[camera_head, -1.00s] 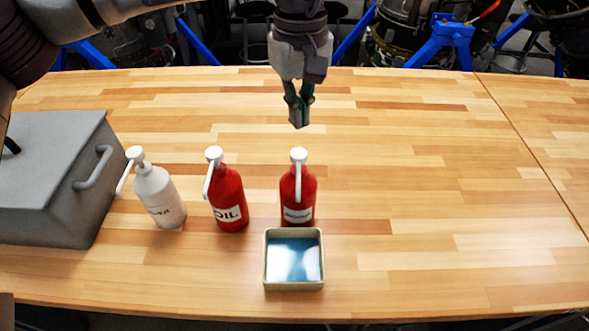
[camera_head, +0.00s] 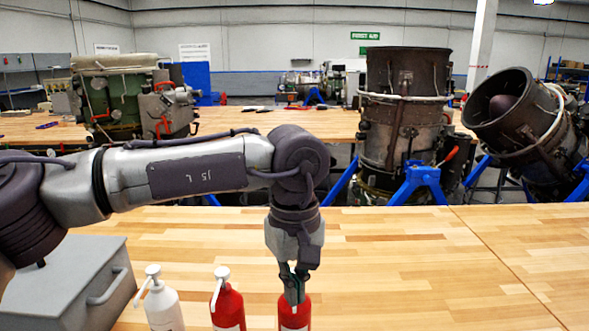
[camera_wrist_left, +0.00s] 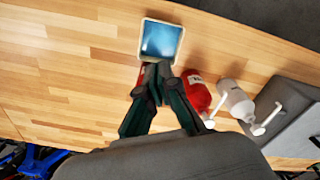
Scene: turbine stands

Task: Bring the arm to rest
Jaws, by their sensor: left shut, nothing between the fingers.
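My left gripper (camera_head: 293,300) hangs fingers down from the arm over the bench in the head view. Its fingers are shut and empty. They overlap a red pump bottle (camera_head: 294,318) in the picture and hide its top; I cannot tell how far apart they are. In the left wrist view the closed fingertips (camera_wrist_left: 157,77) point toward the shallow tray (camera_wrist_left: 141,38) with a blue inside. My right gripper is not in view.
A second red bottle (camera_head: 228,311), a white pump bottle (camera_head: 163,309) and a grey toolbox (camera_head: 62,276) stand to the left. The wooden bench (camera_head: 420,270) is clear on the right. Turbine parts (camera_head: 403,120) on blue stands are behind it.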

